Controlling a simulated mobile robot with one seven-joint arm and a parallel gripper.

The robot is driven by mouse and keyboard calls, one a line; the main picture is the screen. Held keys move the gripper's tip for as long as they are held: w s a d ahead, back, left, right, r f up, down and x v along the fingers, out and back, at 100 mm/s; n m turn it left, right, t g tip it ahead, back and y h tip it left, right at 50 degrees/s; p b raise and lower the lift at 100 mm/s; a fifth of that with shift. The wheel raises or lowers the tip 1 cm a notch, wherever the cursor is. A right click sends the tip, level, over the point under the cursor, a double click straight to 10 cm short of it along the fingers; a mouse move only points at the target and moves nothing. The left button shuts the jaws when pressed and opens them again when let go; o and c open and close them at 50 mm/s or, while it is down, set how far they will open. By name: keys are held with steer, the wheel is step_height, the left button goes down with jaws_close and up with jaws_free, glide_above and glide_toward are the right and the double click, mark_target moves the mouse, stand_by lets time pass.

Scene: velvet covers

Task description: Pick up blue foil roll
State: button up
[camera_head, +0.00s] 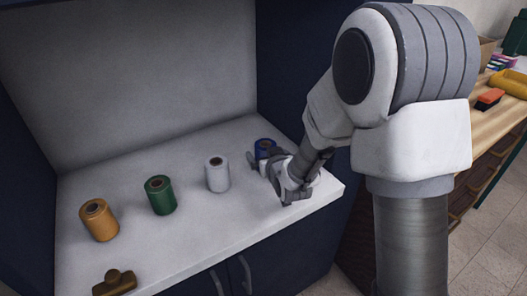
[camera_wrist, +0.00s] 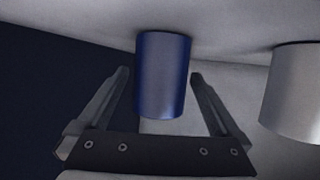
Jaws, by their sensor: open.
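The blue foil roll (camera_head: 264,146) stands upright at the right end of the white counter (camera_head: 235,220). In the head view my gripper partly covers it. In the wrist view the blue foil roll (camera_wrist: 162,75) is between the two fingers, with a visible gap on each side. My gripper (camera_wrist: 158,78) is open and holds nothing. In the head view my gripper (camera_head: 266,165) is at the roll, low over the counter.
A silver roll (camera_head: 217,175) stands left of the blue one and also shows in the wrist view (camera_wrist: 295,92). A green roll (camera_head: 160,195), a gold roll (camera_head: 99,220) and a brown knobbed object (camera_head: 115,283) are farther left. Dark cabinet walls flank the counter.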

steer(key=shift+w+a+f, duration=0.1)
steer(key=shift+w+f, duration=0.05)
steer(key=shift+w, duration=0.15)
steer(key=c, duration=1.4)
